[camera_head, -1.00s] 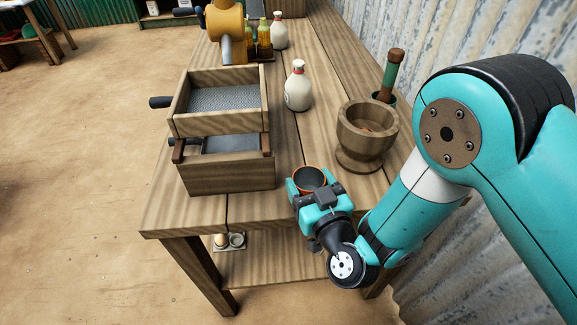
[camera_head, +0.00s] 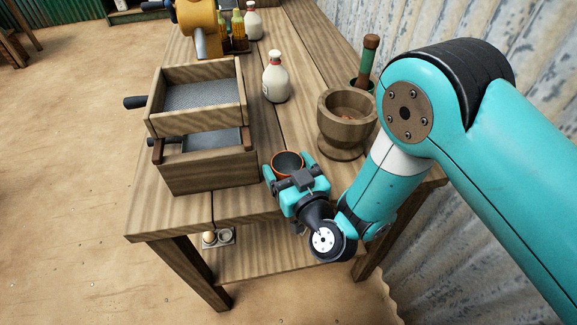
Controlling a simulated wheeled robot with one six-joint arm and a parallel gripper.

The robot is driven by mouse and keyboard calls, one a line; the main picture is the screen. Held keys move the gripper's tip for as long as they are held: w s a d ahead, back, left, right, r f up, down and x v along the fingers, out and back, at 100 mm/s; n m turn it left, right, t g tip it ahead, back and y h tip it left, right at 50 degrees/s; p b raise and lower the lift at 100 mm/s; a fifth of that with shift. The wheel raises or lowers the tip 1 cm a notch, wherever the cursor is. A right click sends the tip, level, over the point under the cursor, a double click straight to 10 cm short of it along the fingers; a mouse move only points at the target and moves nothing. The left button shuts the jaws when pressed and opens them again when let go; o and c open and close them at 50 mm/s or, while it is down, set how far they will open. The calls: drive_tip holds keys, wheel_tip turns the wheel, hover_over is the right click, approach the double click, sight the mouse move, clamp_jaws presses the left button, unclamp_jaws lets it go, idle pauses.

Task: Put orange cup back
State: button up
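The orange cup (camera_head: 287,160) shows as an orange rim around a dark inside, at the front of the wooden table (camera_head: 250,209). My gripper (camera_head: 288,170) is at the cup, with one teal finger on each side of it. The fingers appear closed around the cup, which looks upright. The cup's lower part is hidden by my gripper, so I cannot tell whether it touches the table top.
A wooden box with a sieve tray (camera_head: 200,120) stands left of the cup. A white bottle (camera_head: 276,80) stands farther back. A small tray (camera_head: 219,238) is on the lower shelf.

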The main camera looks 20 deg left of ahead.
drive_tip(key=shift+r, duration=0.1)
drive_tip(key=b+v, duration=0.3)
drive_tip(key=v, duration=0.9)
drive_tip(key=shift+r+b, duration=0.15)
drive_tip(key=shift+b, duration=0.2)
drive_tip(key=shift+w, duration=0.1)
drive_tip(key=w+d+r+g+h, duration=0.3)
drive_tip(key=w+r+g, duration=0.1)
drive_tip(key=r+g, duration=0.4)
drive_tip(key=s+d+r+g+h, duration=0.1)
drive_tip(key=s+d+r+h, duration=0.1)
drive_tip(key=d, duration=0.4)
drive_tip(key=s+d+r+m+g+h, duration=0.1)
drive_tip(key=s+d+r+g, duration=0.1)
drive_tip(key=s+d+r, duration=0.2)
drive_tip(key=s+d+r+m+g+h, duration=0.1)
drive_tip(key=s+d+r, duration=0.3)
drive_tip(key=d, duration=0.4)
drive_tip(key=shift+s+g+h, duration=0.4)
drive_tip(key=shift+h, duration=0.4)
